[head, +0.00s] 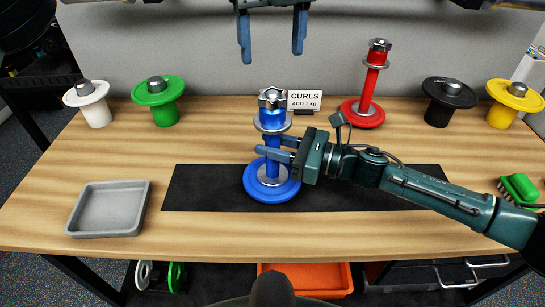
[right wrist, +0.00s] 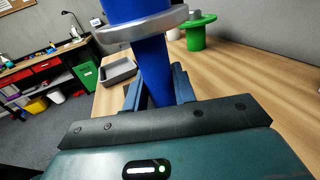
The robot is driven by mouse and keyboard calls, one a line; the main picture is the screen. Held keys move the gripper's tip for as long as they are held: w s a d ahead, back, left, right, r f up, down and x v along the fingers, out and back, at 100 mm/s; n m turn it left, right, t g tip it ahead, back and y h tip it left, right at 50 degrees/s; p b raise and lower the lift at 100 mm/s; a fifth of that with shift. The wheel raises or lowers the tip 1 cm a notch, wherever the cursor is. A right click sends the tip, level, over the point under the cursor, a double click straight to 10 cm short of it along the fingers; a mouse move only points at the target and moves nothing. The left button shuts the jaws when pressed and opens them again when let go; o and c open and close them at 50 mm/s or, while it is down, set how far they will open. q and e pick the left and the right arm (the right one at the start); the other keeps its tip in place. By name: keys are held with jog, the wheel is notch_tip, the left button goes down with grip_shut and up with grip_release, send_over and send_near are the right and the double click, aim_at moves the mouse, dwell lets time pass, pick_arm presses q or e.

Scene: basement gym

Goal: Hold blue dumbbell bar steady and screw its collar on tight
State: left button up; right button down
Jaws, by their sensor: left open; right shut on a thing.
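The blue dumbbell bar (head: 272,170) stands upright on its blue plate (head: 258,190) on the dark mat, with a grey ring partway up. The silver hex collar (head: 271,97) sits at its top; how tight it is cannot be told. My right gripper (head: 272,148) is shut on the bar below the grey ring, coming from the right. The right wrist view shows the bar (right wrist: 154,70) between its fingers; the collar is out of that view. My left gripper (head: 271,52) is open and empty, fingers pointing down above the collar and apart from it.
A "CURLS ADD 1 kg" card (head: 304,100) stands just behind the bar. A red dumbbell (head: 370,85) stands behind right. White, green (head: 160,105), black and yellow pieces line the back. A grey tray (head: 108,210) is front left, a green brush (head: 519,188) right. The dark mat (head: 205,190) is clear on the left.

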aim_at(273, 92)
pick_arm(q)
jog(key=n, duration=0.9)
jog(key=shift+f, duration=4)
